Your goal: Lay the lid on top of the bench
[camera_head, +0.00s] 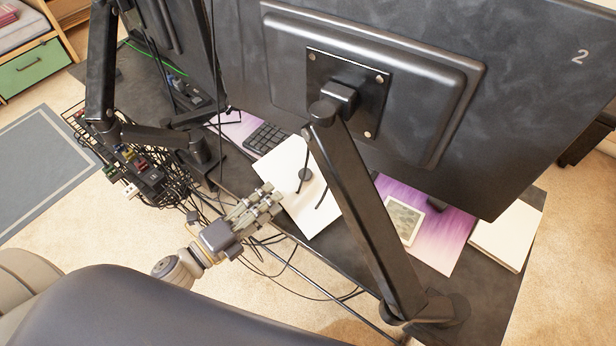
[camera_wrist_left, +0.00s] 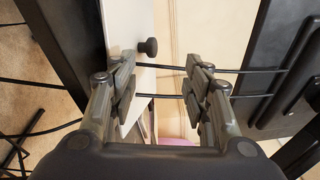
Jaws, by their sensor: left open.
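The lid seems to be the flat white panel (camera_head: 300,205) with a round black knob, tilted near the front edge of the dark bench top (camera_head: 485,285). The wrist view shows a white panel (camera_wrist_left: 115,25) with a black knob. My left gripper (camera_head: 265,203) is at the panel's left edge in the head view, with its fingers pointing towards it. In the wrist view the gripper (camera_wrist_left: 163,82) is open, one finger overlapping the panel and the other to the right of it. I cannot tell whether it touches. My right gripper is not in view.
A large monitor (camera_head: 400,70) on a thick black arm (camera_head: 365,215) stands over the bench, hiding part of it. A second monitor arm (camera_head: 100,70) is at left. Cables and a wire basket (camera_head: 150,175) hang by the left edge. A keyboard (camera_head: 265,138) and white box (camera_head: 507,235) lie on top.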

